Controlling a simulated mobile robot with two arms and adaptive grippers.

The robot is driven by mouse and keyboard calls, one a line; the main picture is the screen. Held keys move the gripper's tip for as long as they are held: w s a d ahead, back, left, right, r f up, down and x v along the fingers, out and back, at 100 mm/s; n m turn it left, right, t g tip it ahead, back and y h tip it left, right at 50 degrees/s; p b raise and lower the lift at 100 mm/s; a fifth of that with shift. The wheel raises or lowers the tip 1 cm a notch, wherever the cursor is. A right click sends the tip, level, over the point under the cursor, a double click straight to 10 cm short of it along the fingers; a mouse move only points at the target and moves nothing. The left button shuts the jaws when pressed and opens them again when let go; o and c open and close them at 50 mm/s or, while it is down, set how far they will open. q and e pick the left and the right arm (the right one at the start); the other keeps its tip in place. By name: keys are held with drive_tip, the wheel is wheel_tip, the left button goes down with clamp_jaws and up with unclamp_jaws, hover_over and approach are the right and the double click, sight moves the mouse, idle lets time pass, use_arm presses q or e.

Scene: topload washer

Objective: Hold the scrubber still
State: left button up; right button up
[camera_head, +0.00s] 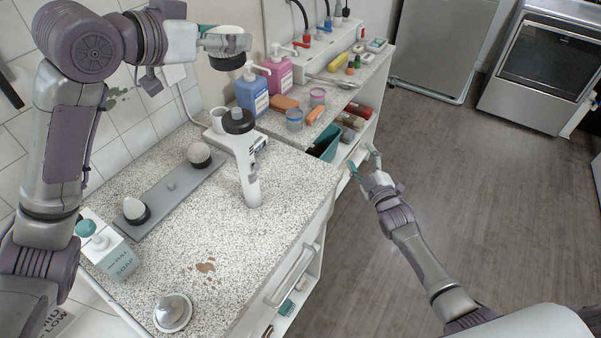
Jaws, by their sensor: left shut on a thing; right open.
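My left gripper (228,38) is raised over the back of the counter, near the wall, and is shut on a round scrubber (228,62). The scrubber's dark underside points down, clear of the counter; the fingers hide most of its top. Two similar round scrubbers with pale tops and dark bases sit on a grey tray, one at the far end (200,152) and one at the near end (135,209). My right gripper (366,162) is open and empty, over the floor beside the shelf unit.
A grey tray (181,198) lies on the speckled counter (232,225). Blue (252,95) and pink (277,72) pump bottles stand behind.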

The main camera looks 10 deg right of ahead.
drive_tip(key=s+a+r+n+g+y, duration=0.25)
drive_tip(key=a+r+n+y, duration=0.8)
drive_tip(key=n, duration=0.85)
drive_tip(key=n+g+y, duration=0.4)
drive_tip(key=n+g, duration=0.4)
drive_tip(key=n, duration=1)
approach(254, 164)
drive_tip(key=shift+t+h, duration=0.25)
drive_tip(key=x, duration=1.1)
drive_tip(key=shift+a+r, duration=0.1)
drive_tip(key=shift+a, duration=0.2)
clamp_jaws()
